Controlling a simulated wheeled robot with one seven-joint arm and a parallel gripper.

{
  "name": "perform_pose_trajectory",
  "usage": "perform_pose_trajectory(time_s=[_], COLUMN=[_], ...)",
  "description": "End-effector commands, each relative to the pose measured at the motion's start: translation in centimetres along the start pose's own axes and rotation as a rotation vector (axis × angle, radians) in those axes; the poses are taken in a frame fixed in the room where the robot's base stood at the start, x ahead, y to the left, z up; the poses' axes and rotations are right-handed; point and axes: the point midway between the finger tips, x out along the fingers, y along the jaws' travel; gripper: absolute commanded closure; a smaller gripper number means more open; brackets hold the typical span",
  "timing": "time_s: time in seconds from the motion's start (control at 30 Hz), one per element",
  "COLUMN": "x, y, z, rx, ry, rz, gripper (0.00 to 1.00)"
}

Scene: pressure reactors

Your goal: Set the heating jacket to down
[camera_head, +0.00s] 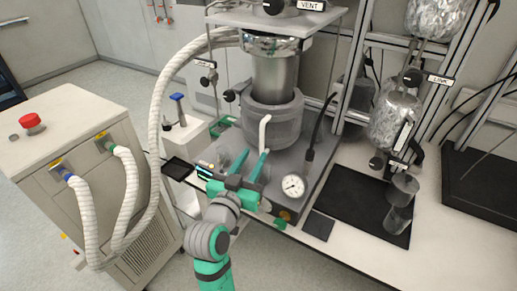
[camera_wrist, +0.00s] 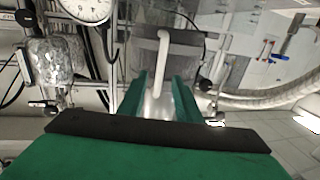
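The heating jacket (camera_head: 272,122) is a grey cylinder around the lower part of the shiny metal reactor vessel (camera_head: 273,75). Bare metal shows between the jacket and the lid. A white bent handle (camera_head: 264,132) stands at the jacket's front; it also shows in the wrist view (camera_wrist: 162,62). My gripper (camera_head: 253,158) has two green fingers pointing at the handle's lower end. In the wrist view my gripper (camera_wrist: 160,92) has its fingers apart, with the handle in line with the gap. Whether the handle's lower end lies between the fingertips, I cannot tell.
A pressure gauge (camera_head: 293,186) is close right of my gripper. A frame rod and black hose (camera_head: 318,125) stand right of the jacket. A cart (camera_head: 85,185) with white hoses is at left. A black mat (camera_head: 362,205) with a glass vessel (camera_head: 400,200) is at right.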

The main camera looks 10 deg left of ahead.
Motion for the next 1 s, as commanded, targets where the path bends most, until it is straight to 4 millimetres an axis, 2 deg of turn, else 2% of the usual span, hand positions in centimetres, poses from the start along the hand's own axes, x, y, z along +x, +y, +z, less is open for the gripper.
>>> perform_pose_trajectory(time_s=[0.1, 0.23, 0.77, 0.87, 1.0], x=[-1.5, -2.3, -2.5, -2.6, -3.3], y=[-0.1, -0.1, 0.0, 0.3, 1.1], z=[0.1, 0.0, 0.1, 1.0, 4.1], rx=[0.0, 0.0, -0.001, -0.013, -0.058], ry=[-0.001, -0.001, -0.001, -0.007, -0.021], rz=[-0.002, -0.001, 0.0, -0.006, -0.037], gripper=[0.69, 0.69, 0.69, 0.69, 0.69])
